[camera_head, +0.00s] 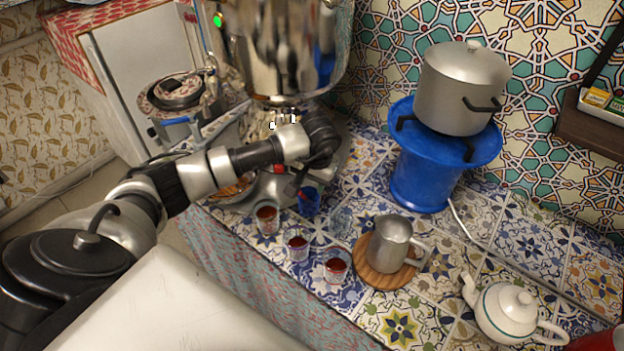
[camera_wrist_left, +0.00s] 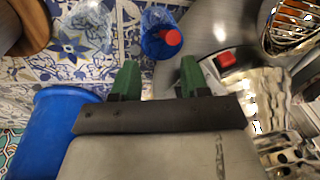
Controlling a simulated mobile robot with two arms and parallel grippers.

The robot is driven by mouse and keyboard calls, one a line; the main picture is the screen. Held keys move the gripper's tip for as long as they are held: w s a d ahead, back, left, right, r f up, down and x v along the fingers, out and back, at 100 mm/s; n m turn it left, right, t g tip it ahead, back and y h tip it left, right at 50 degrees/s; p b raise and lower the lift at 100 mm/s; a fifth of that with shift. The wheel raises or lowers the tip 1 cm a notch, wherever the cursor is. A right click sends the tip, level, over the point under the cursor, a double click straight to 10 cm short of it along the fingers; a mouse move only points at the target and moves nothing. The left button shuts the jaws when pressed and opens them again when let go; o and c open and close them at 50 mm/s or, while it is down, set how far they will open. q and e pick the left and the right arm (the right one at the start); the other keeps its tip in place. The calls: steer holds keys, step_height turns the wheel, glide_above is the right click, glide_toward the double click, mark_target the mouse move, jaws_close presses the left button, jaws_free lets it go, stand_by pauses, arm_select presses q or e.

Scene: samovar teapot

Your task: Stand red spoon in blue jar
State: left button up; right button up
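The small blue jar (camera_head: 309,206) stands on the tiled counter among the tea glasses. It also shows in the left wrist view (camera_wrist_left: 154,45). A red piece, apparently the red spoon (camera_wrist_left: 172,37), shows at the jar's mouth; it looks to be inside the jar, its lower part hidden. In the head view the red spoon (camera_head: 303,195) is only a small patch. My left gripper (camera_head: 294,186) is just above and beside the jar, largely hidden by its own wrist. In the left wrist view its green fingers (camera_wrist_left: 159,79) are apart with nothing between them. My right gripper is out of view.
Three glasses of red tea, one here (camera_head: 298,245), stand in front. A metal mug (camera_head: 390,243) stands on a wooden coaster to the right. A large shiny samovar (camera_head: 288,45) is behind my left wrist. A blue stand (camera_head: 424,180) carries a pot. A white teapot (camera_head: 507,312) is at lower right.

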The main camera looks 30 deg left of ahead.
arm_select(q)
step_height(320, 180, up, 11)
steer(key=d+b, duration=0.1)
steer(key=shift+s+d+f, duration=0.2)
steer(key=shift+s+d, duration=0.15)
steer(key=shift+s, duration=0.1)
stand_by(0.4)
